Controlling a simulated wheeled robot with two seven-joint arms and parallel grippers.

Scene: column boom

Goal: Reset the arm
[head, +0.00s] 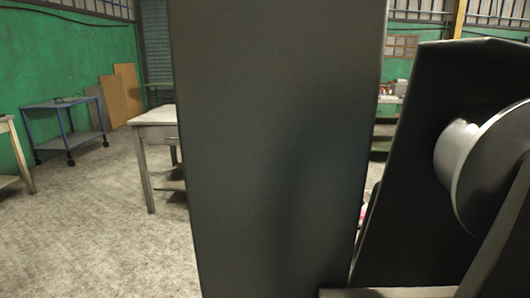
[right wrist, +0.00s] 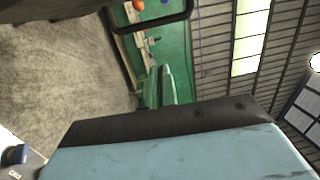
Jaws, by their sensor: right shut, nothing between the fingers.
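Neither gripper can be made out. In the head view a broad dark grey upright (head: 275,150) fills the middle and hides much of the room behind it. A dark arm link of mine with a pale round joint (head: 456,145) is close by on the right. No fingers can be picked out in the right wrist view. There a light blue surface with a dark, bolted edge (right wrist: 175,121) fills the bottom, close to the camera. I cannot tell what it belongs to. The picture is turned, with floor to the left and ceiling to the right.
A pale table (head: 152,118) stands left of the upright. A blue wheeled cart (head: 62,106) and leaning brown boards (head: 122,95) are by the green wall. The concrete floor (head: 95,235) at the left is clear. A black loop (right wrist: 185,30) crosses the top of the wrist view.

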